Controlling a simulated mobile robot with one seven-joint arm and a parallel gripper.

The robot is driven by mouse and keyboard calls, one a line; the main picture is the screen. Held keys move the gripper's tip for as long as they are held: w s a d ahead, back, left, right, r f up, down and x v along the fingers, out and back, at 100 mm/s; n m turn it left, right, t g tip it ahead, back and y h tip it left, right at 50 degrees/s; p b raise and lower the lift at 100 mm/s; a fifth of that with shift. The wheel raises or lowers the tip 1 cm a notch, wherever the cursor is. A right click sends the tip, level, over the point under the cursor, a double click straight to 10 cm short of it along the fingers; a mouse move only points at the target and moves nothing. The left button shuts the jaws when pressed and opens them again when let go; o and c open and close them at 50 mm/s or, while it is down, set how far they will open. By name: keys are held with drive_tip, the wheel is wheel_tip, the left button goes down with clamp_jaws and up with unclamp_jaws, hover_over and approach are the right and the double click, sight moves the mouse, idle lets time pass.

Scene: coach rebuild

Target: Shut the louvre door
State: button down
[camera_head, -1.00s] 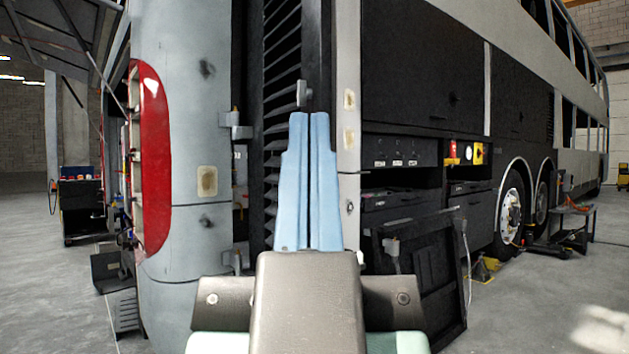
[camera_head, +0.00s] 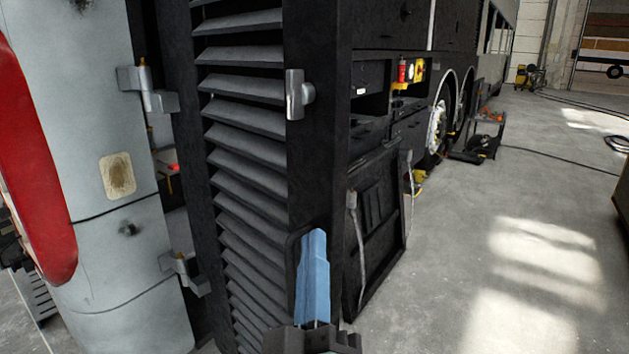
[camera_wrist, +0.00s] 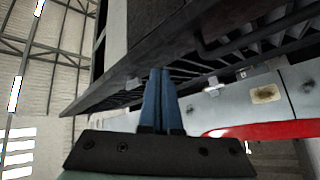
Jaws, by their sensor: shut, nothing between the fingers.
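The black louvre door (camera_head: 245,150) stands open from the coach's rounded grey corner, with its slatted face toward the head camera. Two grey hinges, an upper one (camera_head: 147,92) and a lower one (camera_head: 187,272), are on its left side. A grey metal handle (camera_head: 297,95) sits near its right edge. My gripper (camera_head: 313,235), with blue fingers, is shut and empty, low by the door's right edge and below the handle. In the wrist view the door (camera_wrist: 215,60) spans above and beyond my fingertips (camera_wrist: 160,72). I cannot tell whether they touch it.
A black panel (camera_head: 378,225) leans against the coach side, right of the door. A red tail light (camera_head: 30,160) is on the corner at far left. A low stand (camera_head: 483,140) is by the wheels.

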drive_tip(key=s+a+f+n+g+p, duration=0.4)
drive_tip(key=s+n+p, duration=0.4)
drive_tip(key=p, duration=1.1)
drive_tip(key=n+p, duration=0.1)
drive_tip(key=p, duration=0.2)
approach(293, 266)
drive_tip(key=shift+g, duration=0.3)
drive_tip(key=w+r, duration=0.1)
drive_tip(key=w, duration=0.1)
drive_tip(key=w+r, duration=0.1)
drive_tip(key=w, duration=0.1)
drive_tip(key=w+r, duration=0.1)
drive_tip(key=r, duration=0.1)
drive_tip(key=shift+w+d, duration=0.4)
drive_tip(key=shift+w+d+f, duration=0.15)
drive_tip(key=shift+w+d, duration=1.1)
drive_tip(key=shift+d, duration=0.1)
